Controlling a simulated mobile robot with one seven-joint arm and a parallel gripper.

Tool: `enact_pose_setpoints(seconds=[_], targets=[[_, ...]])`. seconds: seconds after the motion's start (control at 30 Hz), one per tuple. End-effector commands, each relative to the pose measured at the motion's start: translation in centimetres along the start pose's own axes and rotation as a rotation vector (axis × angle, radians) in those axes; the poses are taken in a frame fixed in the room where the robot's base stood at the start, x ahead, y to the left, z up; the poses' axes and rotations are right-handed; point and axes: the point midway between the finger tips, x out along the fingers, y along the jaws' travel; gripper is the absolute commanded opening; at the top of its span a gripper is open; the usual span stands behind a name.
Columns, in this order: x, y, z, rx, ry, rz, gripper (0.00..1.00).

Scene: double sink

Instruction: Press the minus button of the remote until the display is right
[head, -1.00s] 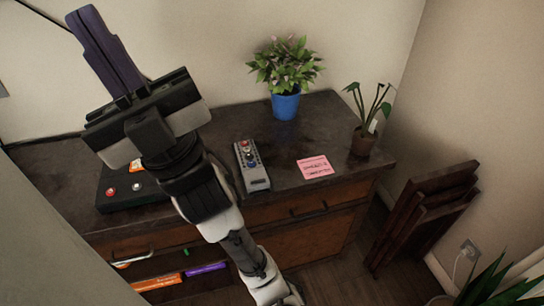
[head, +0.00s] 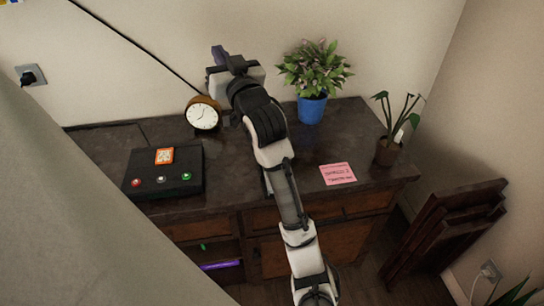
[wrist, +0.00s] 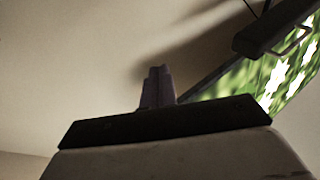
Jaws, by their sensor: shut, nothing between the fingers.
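My gripper (head: 218,55) is in front of the wall, above the back of the dresser. Its purple fingers are closed together with nothing between them; they also show in the wrist view (wrist: 157,88), pointing at bare wall. The remote is hidden or nearly hidden behind my arm in the head view and is not in the wrist view. A black box (head: 190,182) with an orange and white panel (head: 164,156) and red, grey and green buttons is at the left. The panel's content is too small to read. A pink note (head: 338,174) lies right of my arm; its writing is unreadable.
A round clock (head: 203,114) stands left of my arm. A flowering plant in a blue pot (head: 312,108) and a plant in a brown pot (head: 388,152) stand to the right.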

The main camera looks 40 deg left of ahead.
Motion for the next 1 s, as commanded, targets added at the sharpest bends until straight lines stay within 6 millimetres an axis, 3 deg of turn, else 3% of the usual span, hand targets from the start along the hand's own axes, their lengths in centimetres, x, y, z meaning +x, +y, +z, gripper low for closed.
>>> enact_pose_setpoints(seconds=[0.03,0.1,0.2,0.3,0.4,0.6,1.0], targets=[[0.7,2.5,2.6,0.048,-0.119,0.028,0.0],[0.9,5.4,6.6,0.128,-0.293,0.061,0.0],[-0.2,9.1,11.9,0.25,-0.537,0.106,0.0],[-2.4,11.8,16.0,0.368,-0.757,0.141,0.0],[-4.8,13.6,18.6,0.462,-0.925,0.161,0.0],[-7.3,14.8,20.5,0.548,-1.076,0.174,0.0],[-7.5,14.8,20.7,0.552,-1.085,0.174,0.0]])
